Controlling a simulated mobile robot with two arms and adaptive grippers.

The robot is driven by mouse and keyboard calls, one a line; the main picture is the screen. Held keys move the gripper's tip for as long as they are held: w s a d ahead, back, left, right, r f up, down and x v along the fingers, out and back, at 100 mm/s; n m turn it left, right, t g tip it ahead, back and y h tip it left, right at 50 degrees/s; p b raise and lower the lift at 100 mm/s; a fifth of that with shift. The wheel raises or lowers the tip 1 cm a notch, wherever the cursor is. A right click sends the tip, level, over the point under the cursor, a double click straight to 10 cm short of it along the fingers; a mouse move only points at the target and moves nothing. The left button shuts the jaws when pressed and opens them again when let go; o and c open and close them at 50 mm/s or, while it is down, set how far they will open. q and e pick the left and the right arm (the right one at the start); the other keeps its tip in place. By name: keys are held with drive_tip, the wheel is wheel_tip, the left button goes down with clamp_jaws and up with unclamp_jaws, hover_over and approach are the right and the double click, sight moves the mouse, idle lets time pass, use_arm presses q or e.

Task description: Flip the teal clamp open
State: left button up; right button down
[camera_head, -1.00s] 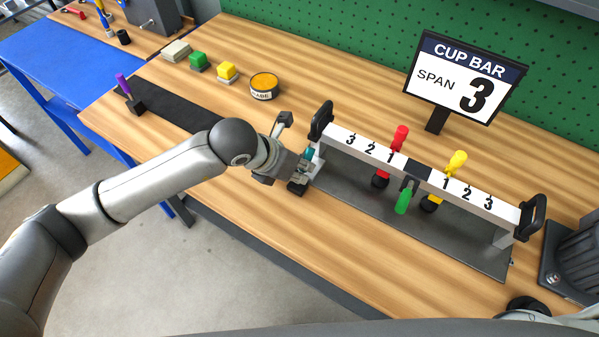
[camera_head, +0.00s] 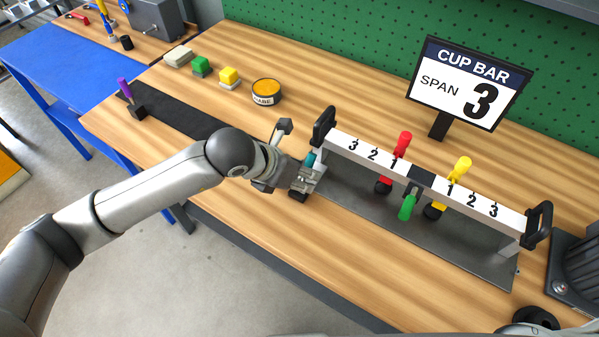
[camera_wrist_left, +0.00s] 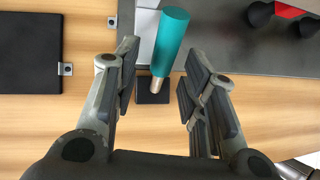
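The teal clamp (camera_head: 309,158) sits at the left end of the numbered cup bar (camera_head: 345,142), mostly hidden by my left gripper in the head view. In the left wrist view its teal handle (camera_wrist_left: 171,38) is a cylinder on a thin metal stem, above a small dark square pad (camera_wrist_left: 153,92). My left gripper (camera_head: 300,183) is at this end of the bar. In the left wrist view the left gripper's (camera_wrist_left: 160,78) fingers are spread either side of the handle, with gaps on both sides. My right gripper is not visible.
Red (camera_head: 402,143), yellow (camera_head: 460,168) and green (camera_head: 407,207) handles stand along the bar. A black end handle (camera_head: 324,125) rises close beside my left gripper. A sign reading span 3 (camera_head: 468,86) stands behind. Bare wood (camera_head: 290,255) lies in front.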

use_arm(q)
drive_tip(key=v, duration=1.2)
drive_tip(key=shift+s, duration=0.1)
